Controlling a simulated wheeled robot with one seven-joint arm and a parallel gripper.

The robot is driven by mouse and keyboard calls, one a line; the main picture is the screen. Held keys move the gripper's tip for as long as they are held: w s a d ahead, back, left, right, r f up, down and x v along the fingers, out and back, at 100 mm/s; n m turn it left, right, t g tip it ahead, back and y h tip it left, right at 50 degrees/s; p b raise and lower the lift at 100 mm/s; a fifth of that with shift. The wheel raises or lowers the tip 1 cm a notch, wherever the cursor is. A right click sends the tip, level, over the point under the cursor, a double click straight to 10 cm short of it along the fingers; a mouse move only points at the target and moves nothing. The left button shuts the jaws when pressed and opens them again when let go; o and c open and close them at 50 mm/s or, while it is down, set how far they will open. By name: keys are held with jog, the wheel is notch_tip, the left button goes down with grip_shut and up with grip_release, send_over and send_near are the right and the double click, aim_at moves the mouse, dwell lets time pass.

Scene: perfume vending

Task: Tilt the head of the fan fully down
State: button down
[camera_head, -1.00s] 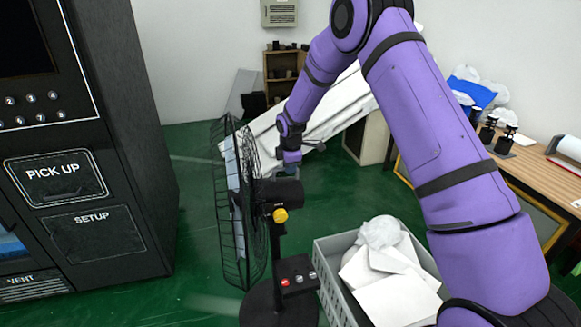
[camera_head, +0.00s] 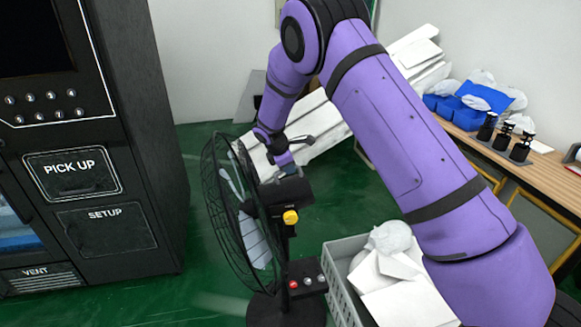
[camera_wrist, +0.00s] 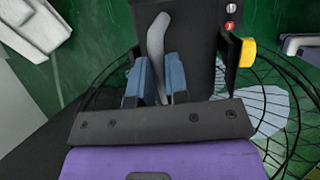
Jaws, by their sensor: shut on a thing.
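The black fan (camera_head: 285,245) stands on the green floor in the head view. Its wire cage (camera_head: 220,205) faces left and leans, the top forward and the bottom back towards the post. The motor housing (camera_head: 296,190) slopes, its rear end higher than its front. A yellow knob (camera_head: 290,217) sits at the joint, also seen in the wrist view (camera_wrist: 248,52). My gripper (camera_head: 287,167) is at the rear top of the housing. In the wrist view its blue fingers (camera_wrist: 157,82) are shut on the fan's grey stem (camera_wrist: 157,40). The exact contact is partly hidden.
A black vending machine (camera_head: 95,190) stands left of the fan. A grey crate (camera_head: 345,285) of white scraps stands close on the right. White boards (camera_head: 325,120) lean behind. A wooden table (camera_head: 510,170) with small black items is at right.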

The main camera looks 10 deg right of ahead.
jog(key=shift+a, duration=0.15)
jog(key=c, duration=1.1)
grip_release()
jog(key=shift+r, duration=0.1)
jog(key=v, duration=1)
jog(key=shift+s+a+r, duration=0.1)
jog(key=shift+a+r, duration=0.05)
jog(key=shift+r, duration=0.1)
jog(key=shift+r, duration=0.1)
jog(key=s+d+r+m+y, duration=0.1)
jog(key=s+d+r+m, duration=0.25)
jog(key=s+r, duration=0.35)
jog(key=s+d+r+m+t+y, duration=0.1)
jog(key=s+d+r+m, duration=0.25)
jog(key=s+r, duration=0.3)
jog(key=s+d+r+m+y, duration=0.1)
jog(key=s+d+r+m, duration=0.1)
jog(key=s+d+r, duration=0.5)
jog(key=s+r+m, duration=0.1)
jog(key=s+m, duration=0.2)
jog(key=s, duration=0.5)
jog(key=s+m+t+y, duration=0.1)
jog(key=s+m, duration=0.2)
jog(key=s, duration=0.6)
jog(key=s+d+r+m+t, duration=0.1)
jog(key=s+m, duration=0.2)
jog(key=s, duration=0.5)
jog(key=shift+s+d+r, duration=0.1)
jog(key=shift+s+r, duration=0.2)
jog(key=shift+s, duration=0.05)
